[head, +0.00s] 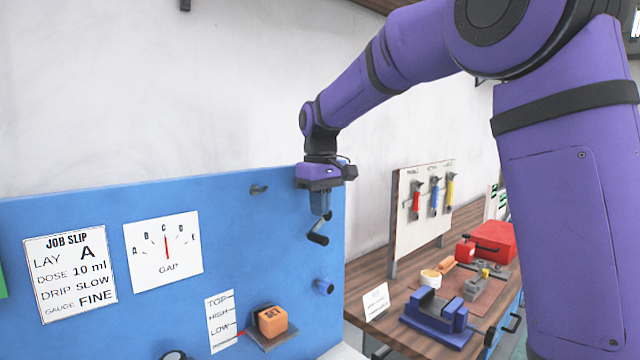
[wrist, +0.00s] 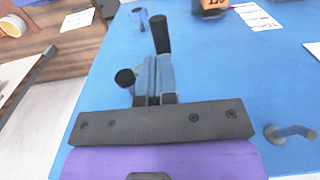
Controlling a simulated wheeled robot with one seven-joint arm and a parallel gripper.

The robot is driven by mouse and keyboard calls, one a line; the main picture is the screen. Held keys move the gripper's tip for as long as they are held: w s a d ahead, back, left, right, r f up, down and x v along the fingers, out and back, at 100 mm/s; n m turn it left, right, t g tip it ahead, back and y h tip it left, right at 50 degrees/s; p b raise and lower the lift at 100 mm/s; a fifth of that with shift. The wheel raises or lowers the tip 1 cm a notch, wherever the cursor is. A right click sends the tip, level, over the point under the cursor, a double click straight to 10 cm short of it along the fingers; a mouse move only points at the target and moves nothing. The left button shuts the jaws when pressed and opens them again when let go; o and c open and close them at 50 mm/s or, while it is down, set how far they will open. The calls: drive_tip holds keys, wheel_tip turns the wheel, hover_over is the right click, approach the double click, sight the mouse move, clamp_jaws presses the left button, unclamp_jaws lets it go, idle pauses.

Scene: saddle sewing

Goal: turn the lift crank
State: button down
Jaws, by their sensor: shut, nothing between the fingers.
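The lift crank (head: 317,238) juts from the blue panel near its right edge, with a black handle grip. In the wrist view its black grip (wrist: 160,33) shows just beyond my fingertips. My gripper (head: 321,212) points down right above the crank, and its fingers are shut with nothing between them. In the wrist view the fingers (wrist: 153,66) overlap part of the crank and hide its arm. I cannot tell whether they touch it. The orange SET block (head: 272,320) sits on a small grey shelf beside the scale card (head: 221,321), near LOW.
The blue panel (head: 70,220) carries a job slip (head: 70,274) and a gap gauge (head: 163,253). A grey peg (head: 259,189) and a blue knob (head: 324,287) stick out near the crank. A wooden bench (head: 390,312) with a blue vise (head: 436,316) stands to the right.

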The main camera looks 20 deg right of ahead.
sight(327, 241)
drive_tip(key=shift+f, duration=2.15)
drive_tip(key=shift+f+h, duration=0.2)
drive_tip(key=shift+h, duration=0.3)
drive_tip(key=shift+f+t+h, duration=0.6)
drive_tip(key=shift+h, duration=0.5)
drive_tip(key=shift+w+d+f+t+h, duration=0.15)
drive_tip(key=shift+f+t+h, duration=0.35)
drive_tip(key=shift+h, duration=0.6)
drive_tip(key=shift+d+f, duration=0.15)
drive_tip(key=shift+d, duration=0.05)
drive_tip(key=shift+x, duration=0.8)
drive_tip(key=shift+d+f, duration=0.15)
drive_tip(key=shift+d, duration=0.1)
